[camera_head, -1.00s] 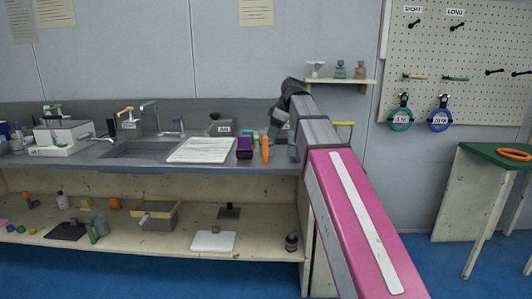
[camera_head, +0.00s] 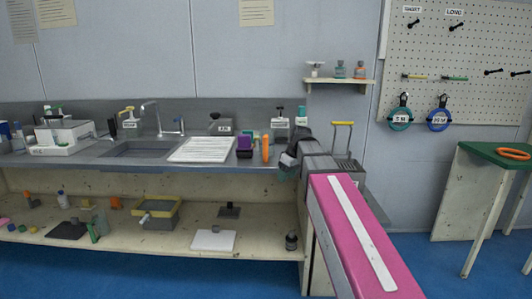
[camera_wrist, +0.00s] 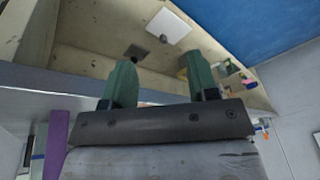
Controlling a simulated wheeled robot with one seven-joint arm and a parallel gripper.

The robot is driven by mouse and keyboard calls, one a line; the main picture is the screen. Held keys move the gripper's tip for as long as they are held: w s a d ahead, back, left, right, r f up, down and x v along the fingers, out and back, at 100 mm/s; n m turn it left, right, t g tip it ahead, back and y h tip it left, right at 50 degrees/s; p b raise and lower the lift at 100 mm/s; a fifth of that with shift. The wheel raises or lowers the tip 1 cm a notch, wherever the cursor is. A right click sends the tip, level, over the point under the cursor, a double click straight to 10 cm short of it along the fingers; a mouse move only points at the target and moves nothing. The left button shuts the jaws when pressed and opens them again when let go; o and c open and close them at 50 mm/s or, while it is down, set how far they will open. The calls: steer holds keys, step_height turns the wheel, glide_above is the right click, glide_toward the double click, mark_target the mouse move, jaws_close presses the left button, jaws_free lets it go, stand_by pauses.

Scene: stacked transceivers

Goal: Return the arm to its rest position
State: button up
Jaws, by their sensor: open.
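My gripper (camera_wrist: 161,72) shows in the wrist view with its two green fingers spread wide apart and nothing between them. In the head view my pink and grey arm reaches up from the lower right to the right end of the counter (camera_head: 120,161). The arm's dark end is at the counter's front right corner, and the fingers are hard to make out there. An orange upright thing (camera_head: 265,149) and a purple block (camera_head: 244,145) stand on the counter just left of it. A purple strip (camera_wrist: 55,145) also shows at the lower left of the wrist view.
Bottles (camera_head: 280,124) and a yellow-handled rack (camera_head: 342,137) stand close behind my arm. A small wall shelf (camera_head: 340,81) is above. A green-topped table (camera_head: 492,154) stands at the right, with clear blue floor (camera_head: 440,262) before it. Several things lie on the lower shelf (camera_head: 265,240).

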steer(key=s+d+f+m+h, duration=0.1)
steer(key=s+d+f+m, duration=0.2)
steer(key=f, duration=0.6)
steer(key=s+d+f+m+h, duration=0.1)
steer(key=s+d+f+m, duration=0.2)
steer(key=s+f, duration=0.5)
steer(key=s+d+f+m+g+h, duration=0.1)
steer(key=s+d+f+m, duration=0.2)
steer(key=f, duration=0.9)
steer(key=s+d, duration=0.1)
steer(key=s, duration=0.1)
steer(key=shift+s+d+m, duration=0.35)
steer(key=shift+s+m, duration=0.05)
steer(key=shift+o, duration=0.4)
steer(key=shift+f, duration=0.1)
